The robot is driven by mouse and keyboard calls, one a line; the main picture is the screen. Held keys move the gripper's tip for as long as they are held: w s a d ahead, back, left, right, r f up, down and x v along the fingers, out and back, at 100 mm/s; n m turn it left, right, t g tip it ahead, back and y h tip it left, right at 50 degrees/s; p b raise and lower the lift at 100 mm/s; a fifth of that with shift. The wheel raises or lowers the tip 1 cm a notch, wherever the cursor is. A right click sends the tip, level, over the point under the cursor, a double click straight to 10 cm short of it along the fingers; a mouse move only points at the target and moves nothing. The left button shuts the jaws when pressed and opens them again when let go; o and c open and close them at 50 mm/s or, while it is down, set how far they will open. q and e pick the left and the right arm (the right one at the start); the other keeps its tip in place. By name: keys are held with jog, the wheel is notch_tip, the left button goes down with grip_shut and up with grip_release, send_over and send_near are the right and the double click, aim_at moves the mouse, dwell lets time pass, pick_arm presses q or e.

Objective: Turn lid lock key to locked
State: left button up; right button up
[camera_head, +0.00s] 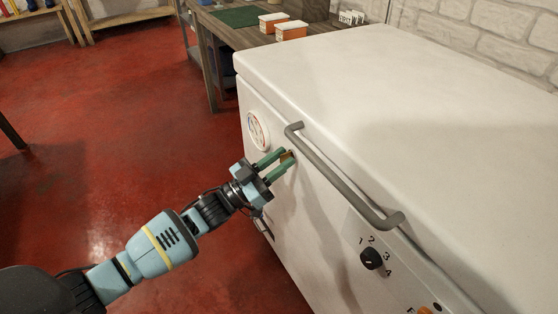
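The white chest freezer (370,80) fills the right side, with its lid down and a grey bar handle (340,178) along the lid's front edge. A small brass-brown lock part (287,156) shows on the front face, below the handle's far end. The key's shape and turn angle cannot be made out. My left gripper (284,161) has its two green fingers apart, pointing at the front face. Their tips are on either side of the brass part; contact with it cannot be made out. My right gripper is not in view.
A round dial gauge (258,131) is on the freezer front, left of the lock. A black numbered knob (371,258) and an orange control (425,310) are nearer. A wooden table (222,32) with orange-and-white boxes (291,30) stands behind. Red floor is open at left.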

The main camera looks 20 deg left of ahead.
pick_arm(q)
jog(key=v, duration=0.7)
jog(key=shift+s+a+f, duration=0.2)
jog(key=shift+s, duration=0.1)
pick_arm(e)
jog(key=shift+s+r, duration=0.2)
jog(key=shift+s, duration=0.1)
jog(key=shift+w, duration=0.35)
